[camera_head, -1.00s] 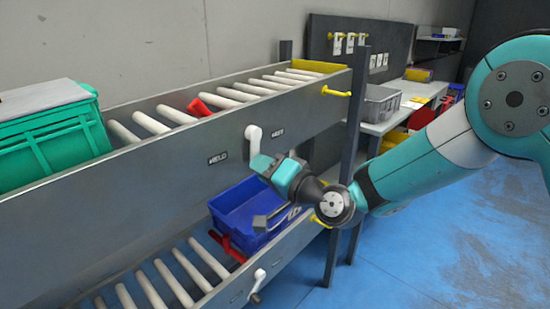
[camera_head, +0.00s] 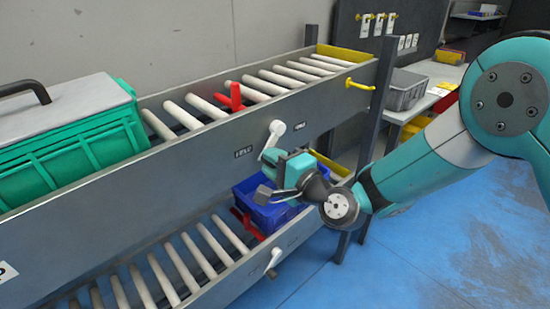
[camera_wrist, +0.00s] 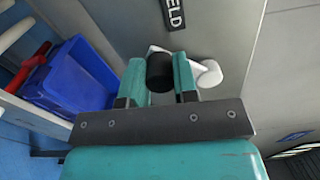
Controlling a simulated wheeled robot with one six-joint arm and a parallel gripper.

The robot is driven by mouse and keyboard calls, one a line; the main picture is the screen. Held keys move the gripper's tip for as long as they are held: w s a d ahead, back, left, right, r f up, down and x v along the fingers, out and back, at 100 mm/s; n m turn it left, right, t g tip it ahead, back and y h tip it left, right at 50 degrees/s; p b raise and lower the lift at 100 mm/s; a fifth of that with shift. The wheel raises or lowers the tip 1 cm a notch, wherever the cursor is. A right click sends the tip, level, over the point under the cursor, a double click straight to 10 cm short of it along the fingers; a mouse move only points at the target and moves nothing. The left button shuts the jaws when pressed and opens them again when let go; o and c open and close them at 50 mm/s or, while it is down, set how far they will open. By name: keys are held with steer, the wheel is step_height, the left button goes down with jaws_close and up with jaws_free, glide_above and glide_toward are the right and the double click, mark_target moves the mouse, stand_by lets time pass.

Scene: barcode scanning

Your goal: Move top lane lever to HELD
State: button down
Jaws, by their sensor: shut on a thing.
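The top lane lever (camera_head: 275,131) is white and sits on the side of the upper rail, its handle slanting down and to the left from its pivot. The HELD label (camera_head: 243,152) is left of it, and a second small label (camera_head: 299,127) is to its right. In the wrist view, the lever's black knob (camera_wrist: 160,72) is between the two teal fingers, with the white pivot (camera_wrist: 208,74) at right and the HELD label (camera_wrist: 174,12), partly cut off, above. My gripper (camera_head: 268,157) is shut on the knob. A red stop (camera_head: 234,97) stands up between the upper rollers.
A green crate (camera_head: 75,140) with a grey lid is on the upper lane at left. A blue bin (camera_head: 265,213) is on the lower lane, beside a red stop (camera_head: 246,222). The lower lane lever (camera_head: 273,259) is below. A dark post (camera_head: 378,105) stands at right.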

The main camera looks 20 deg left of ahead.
stand_by(0.4)
steer(key=c, duration=0.9)
jaws_free()
steer(key=b+v, duration=1.1)
steer(key=v, duration=0.6)
steer(key=shift+s+d+r, duration=0.1)
steer(key=shift+d, duration=0.05)
